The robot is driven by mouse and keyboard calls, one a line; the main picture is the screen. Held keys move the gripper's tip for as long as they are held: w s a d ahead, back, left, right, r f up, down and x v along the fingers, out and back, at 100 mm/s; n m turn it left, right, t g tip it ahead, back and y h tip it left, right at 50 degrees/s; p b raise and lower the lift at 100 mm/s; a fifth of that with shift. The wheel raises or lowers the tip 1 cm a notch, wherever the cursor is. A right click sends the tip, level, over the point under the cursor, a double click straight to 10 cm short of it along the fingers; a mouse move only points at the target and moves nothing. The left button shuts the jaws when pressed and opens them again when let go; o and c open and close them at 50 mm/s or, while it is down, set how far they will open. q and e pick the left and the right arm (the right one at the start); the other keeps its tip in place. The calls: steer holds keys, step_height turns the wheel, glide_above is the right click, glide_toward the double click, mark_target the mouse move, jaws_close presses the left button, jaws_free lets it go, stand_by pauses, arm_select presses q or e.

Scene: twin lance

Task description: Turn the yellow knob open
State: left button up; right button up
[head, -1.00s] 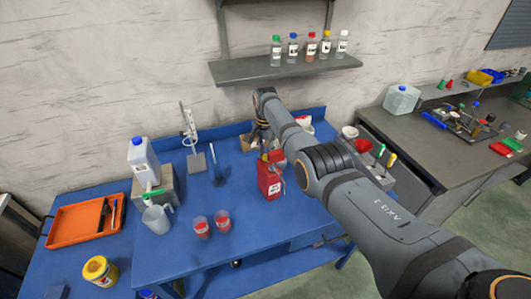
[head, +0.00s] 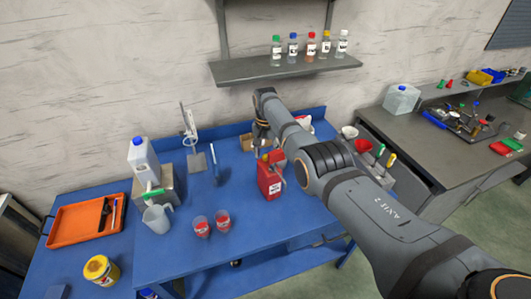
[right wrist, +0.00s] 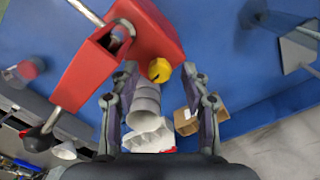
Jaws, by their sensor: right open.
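The yellow knob (right wrist: 159,70) shows in the right wrist view at the edge of the red can (right wrist: 150,30). The can stands on the blue table and also shows in the head view (head: 270,182). My right gripper (head: 262,140) is over the table by the top of the can. In the right wrist view its open fingers (right wrist: 160,76) point toward the can, with the knob between the fingertips in the picture. I cannot tell whether either finger touches it. A grey ringed part shows just below the knob, between the fingers. My left gripper is not in view.
Two red-filled cups (head: 212,224) stand left of the can. A cardboard box (right wrist: 201,121) is close to my right finger in the right wrist view. A shelf with bottles (head: 285,69) hangs above. An orange tray (head: 72,245) lies far left.

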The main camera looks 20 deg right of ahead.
mark_target(266, 156)
steer(key=shift+w+r, duration=0.1)
steer(key=shift+r, duration=0.25)
step_height(266, 156, up, 11)
steer(key=shift+r, duration=0.15)
